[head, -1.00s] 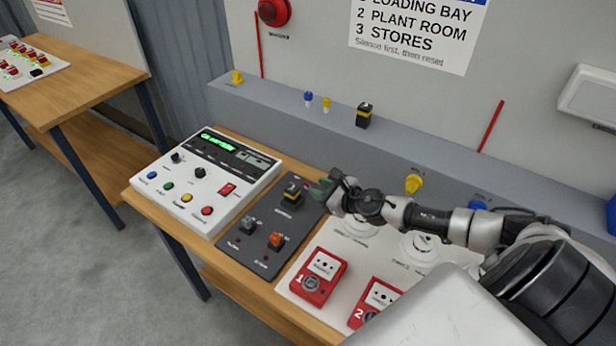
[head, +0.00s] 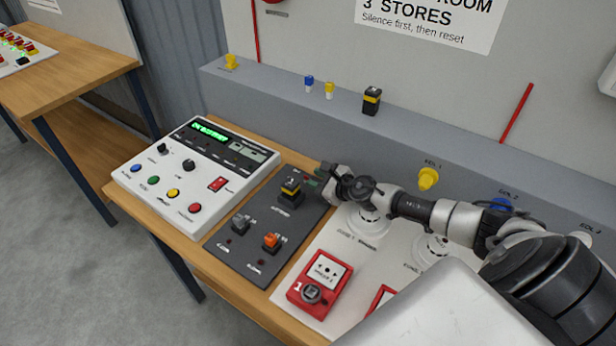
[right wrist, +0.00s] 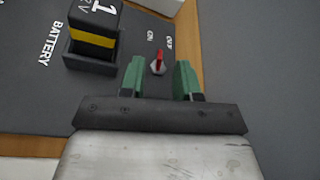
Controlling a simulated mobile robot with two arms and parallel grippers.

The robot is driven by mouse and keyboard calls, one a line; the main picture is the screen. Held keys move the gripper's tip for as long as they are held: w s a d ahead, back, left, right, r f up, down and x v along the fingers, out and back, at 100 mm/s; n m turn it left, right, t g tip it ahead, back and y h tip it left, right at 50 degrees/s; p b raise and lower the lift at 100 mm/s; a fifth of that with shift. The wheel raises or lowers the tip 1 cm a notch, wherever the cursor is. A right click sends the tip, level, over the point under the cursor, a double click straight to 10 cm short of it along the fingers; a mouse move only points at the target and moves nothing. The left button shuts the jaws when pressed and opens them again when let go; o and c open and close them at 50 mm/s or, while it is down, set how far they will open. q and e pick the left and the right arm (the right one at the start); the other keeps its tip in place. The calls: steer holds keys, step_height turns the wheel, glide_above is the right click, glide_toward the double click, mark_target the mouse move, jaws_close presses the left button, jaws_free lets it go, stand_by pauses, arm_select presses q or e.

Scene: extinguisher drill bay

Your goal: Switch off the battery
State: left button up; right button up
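The battery (head: 290,192), a black block with a yellow band, sits upright in its socket on the dark grey panel (head: 232,258). It also shows in the right wrist view (right wrist: 92,38), beside the label BATTERY. Next to it is a small red toggle switch (right wrist: 158,62) with ON and OFF labels beyond it; I cannot tell which way it is thrown. My right gripper (head: 317,182) is at the panel's back right corner. In the right wrist view my right gripper (right wrist: 159,80) is open, its green fingertips on either side of the toggle, apart from it. My left gripper is not in view.
A white control console (head: 195,170) with a lit green display stands left of the panel. Two switches, one orange (head: 271,241), are nearer the front. A red call point (head: 318,282) and white detectors sit on the right. A grey ledge (head: 290,108) runs behind.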

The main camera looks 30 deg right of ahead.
mark_target(306, 177)
steer(key=shift+x, duration=2)
jaws_close()
